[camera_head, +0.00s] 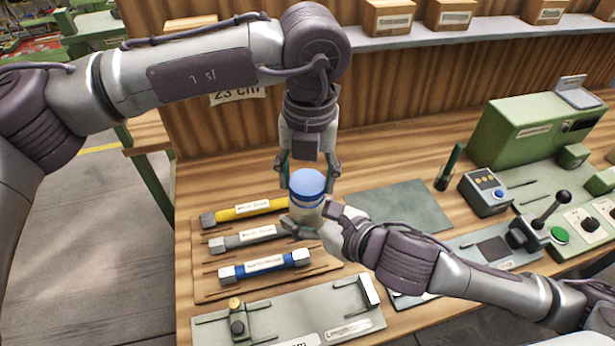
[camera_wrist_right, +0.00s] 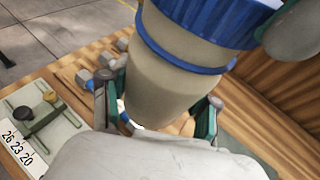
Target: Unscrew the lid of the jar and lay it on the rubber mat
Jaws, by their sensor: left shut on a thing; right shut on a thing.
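A beige jar (camera_head: 306,213) with a blue lid (camera_head: 307,183) stands upright near the middle of the bench. My right gripper (camera_head: 313,217) is shut around the jar's body from the front right. The jar (camera_wrist_right: 165,92) fills the middle of the right wrist view, between the fingers. My left gripper (camera_head: 308,172) points down from above, shut on the lid, one finger on each side. The lid (camera_wrist_right: 220,18) also shows at the top of the wrist view. I cannot tell whether the thread is loose. The dark green rubber mat (camera_head: 405,203) lies bare to the right of the jar.
A wooden tray (camera_head: 212,291) with yellow, grey and blue tools is left of the jar. A gauge plate (camera_head: 305,306) lies in front. A dark green marker (camera_head: 450,166) stands right of the mat, with a small control box (camera_head: 486,192) and green machine (camera_head: 530,125) beyond.

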